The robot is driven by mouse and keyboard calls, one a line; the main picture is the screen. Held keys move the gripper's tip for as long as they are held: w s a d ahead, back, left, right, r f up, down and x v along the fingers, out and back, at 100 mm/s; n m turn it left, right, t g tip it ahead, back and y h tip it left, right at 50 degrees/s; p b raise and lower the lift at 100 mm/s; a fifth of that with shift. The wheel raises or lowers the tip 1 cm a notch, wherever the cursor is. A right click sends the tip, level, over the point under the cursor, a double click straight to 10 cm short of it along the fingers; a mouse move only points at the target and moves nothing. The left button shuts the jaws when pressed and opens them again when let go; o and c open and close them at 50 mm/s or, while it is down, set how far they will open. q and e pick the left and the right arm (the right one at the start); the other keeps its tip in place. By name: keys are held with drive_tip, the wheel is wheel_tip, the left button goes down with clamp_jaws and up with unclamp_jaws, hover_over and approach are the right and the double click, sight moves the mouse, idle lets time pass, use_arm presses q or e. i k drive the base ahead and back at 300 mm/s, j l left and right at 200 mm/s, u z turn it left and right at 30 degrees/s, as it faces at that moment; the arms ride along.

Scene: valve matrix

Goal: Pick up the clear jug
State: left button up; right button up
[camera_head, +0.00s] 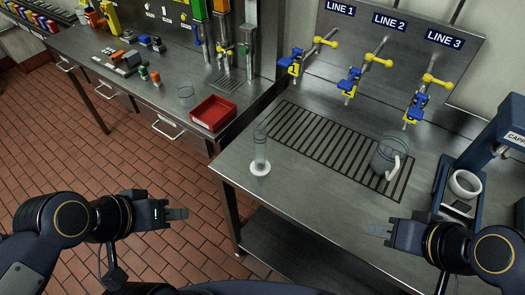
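The clear jug (384,153) stands upright on the slotted drain grate of the right-hand counter, below the LINE 2 and LINE 3 taps. Its pale handle (394,168) faces the front right. My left gripper (178,213) hangs over the floor, left of the counter and well away from the jug. My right gripper (379,231) is in front of the jug, nearer to me and apart from it. Nothing shows in either gripper, but the gap between their fingers is not clear.
A clear cylinder on a white base (260,168) stands at the counter's left. Blue and yellow taps (349,82) overhang the drain grate (330,143). A dark blue coffee machine with a white cup (465,184) is at right. The front middle counter is clear.

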sight(393, 148)
drive_tip(key=i+j+z, duration=0.15)
drive_tip(key=j+z, duration=0.15)
drive_tip(key=i+j+z, duration=0.1)
drive_tip(key=j+z, duration=0.45)
drive_tip(key=j, duration=0.15)
drive_tip(key=i, duration=0.05)
